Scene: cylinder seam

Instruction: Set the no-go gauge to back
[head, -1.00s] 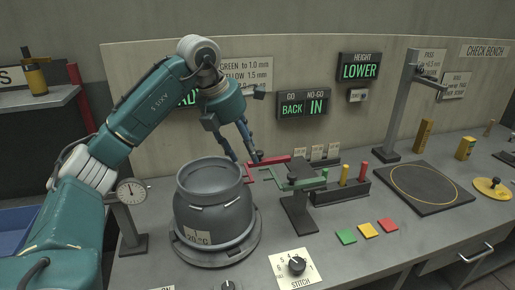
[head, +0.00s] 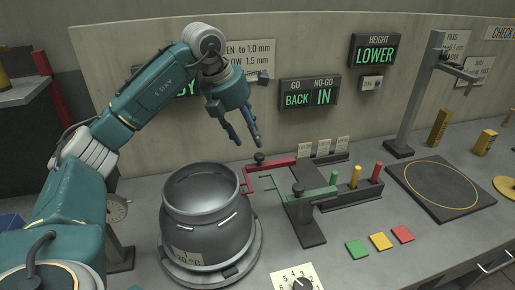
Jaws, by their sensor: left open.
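The wall display (head: 309,93) reads GO BACK and NO-GO IN. My left gripper (head: 247,142) is open and empty, fingers pointing down, above and slightly left of the red gauge's knob. My right gripper is not in view.
A rack with green, yellow and red pegs (head: 355,176) stands to the right of the gauges. Green, yellow and red pads (head: 380,241) lie on the bench. A stitch dial (head: 300,280) is at the front. A height post (head: 415,100) stands behind a dark plate (head: 440,190).

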